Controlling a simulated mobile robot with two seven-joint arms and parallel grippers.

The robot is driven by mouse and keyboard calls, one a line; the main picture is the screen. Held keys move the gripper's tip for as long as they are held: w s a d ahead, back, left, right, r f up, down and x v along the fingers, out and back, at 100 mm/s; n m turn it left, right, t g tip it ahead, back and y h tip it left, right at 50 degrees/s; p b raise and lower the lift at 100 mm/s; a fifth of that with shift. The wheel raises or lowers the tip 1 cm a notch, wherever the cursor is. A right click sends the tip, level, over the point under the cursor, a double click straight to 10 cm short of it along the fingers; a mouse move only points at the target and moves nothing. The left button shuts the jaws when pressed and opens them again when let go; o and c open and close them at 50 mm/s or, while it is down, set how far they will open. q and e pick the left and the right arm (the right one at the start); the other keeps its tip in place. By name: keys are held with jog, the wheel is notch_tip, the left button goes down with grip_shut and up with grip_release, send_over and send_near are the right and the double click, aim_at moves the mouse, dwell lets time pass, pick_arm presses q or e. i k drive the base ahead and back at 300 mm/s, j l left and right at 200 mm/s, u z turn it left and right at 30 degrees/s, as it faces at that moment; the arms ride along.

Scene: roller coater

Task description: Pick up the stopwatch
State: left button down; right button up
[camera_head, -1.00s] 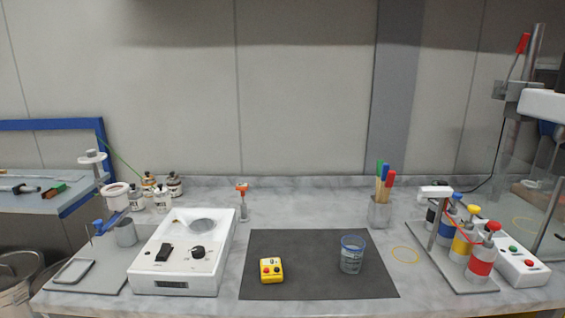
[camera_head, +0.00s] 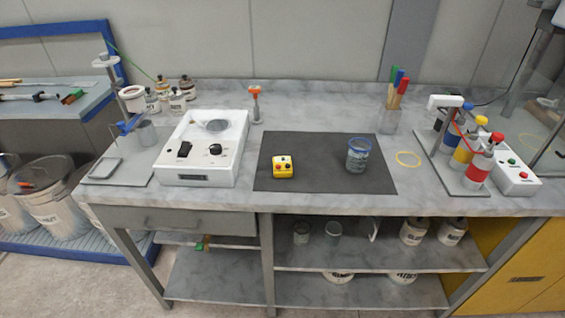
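The stopwatch appears to be the small yellow device (camera_head: 283,167) with red and dark buttons. It lies on the left part of a dark grey mat (camera_head: 320,178) on the marble-look bench. A clear beaker with a blue rim (camera_head: 357,155) stands on the same mat, to the right of the yellow device and apart from it. Neither of my grippers shows in the head view.
A white instrument box (camera_head: 203,150) stands left of the mat. A yellow ring (camera_head: 408,159), a pen holder (camera_head: 390,120) and a rack of coloured bottles (camera_head: 462,150) are to the right. Shelves (camera_head: 370,257) with containers lie below. The bench's front strip is clear.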

aim_at(282, 172)
jog(key=i+l, duration=0.1)
jog(key=l, duration=0.45)
jog(key=i+l+u, duration=0.1)
jog(key=l, duration=0.4)
jog(key=i+l, duration=0.1)
jog(key=l, duration=0.45)
